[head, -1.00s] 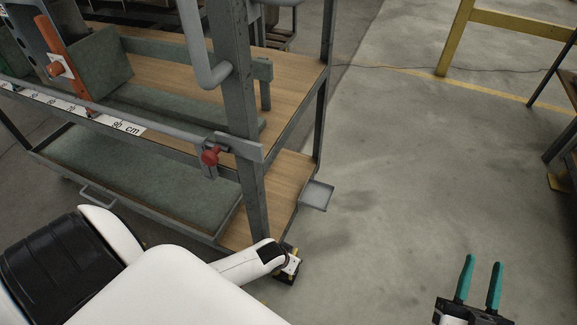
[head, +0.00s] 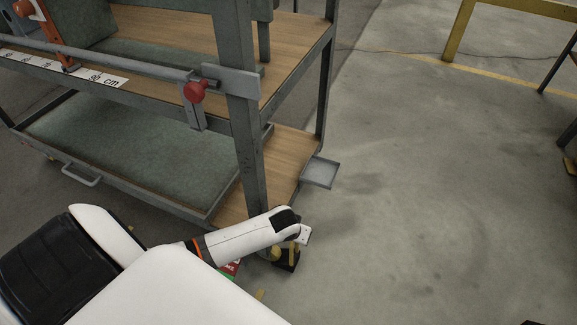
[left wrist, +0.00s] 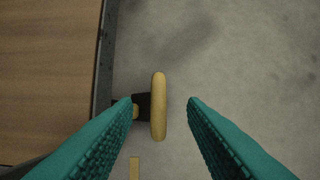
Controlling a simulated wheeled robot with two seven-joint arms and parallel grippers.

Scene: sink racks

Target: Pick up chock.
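The chock (head: 288,262) looks black with a yellow upright part and stands on the floor by the cart's near corner leg. In the left wrist view its yellow bar (left wrist: 158,106) is seen from above, with black material beside it on the left. My left gripper (left wrist: 162,100) is open, its teal fingers on either side of the bar with gaps to it; nothing is held. In the head view the left wrist hangs over the chock and the fingers cannot be made out. My right gripper is not in view.
A metal cart (head: 245,135) with wooden shelves stands at left, close to my left arm. A small grey tray (head: 319,173) juts from its lower corner. A red knob (head: 194,91) sits on its rail. The concrete floor to the right is open.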

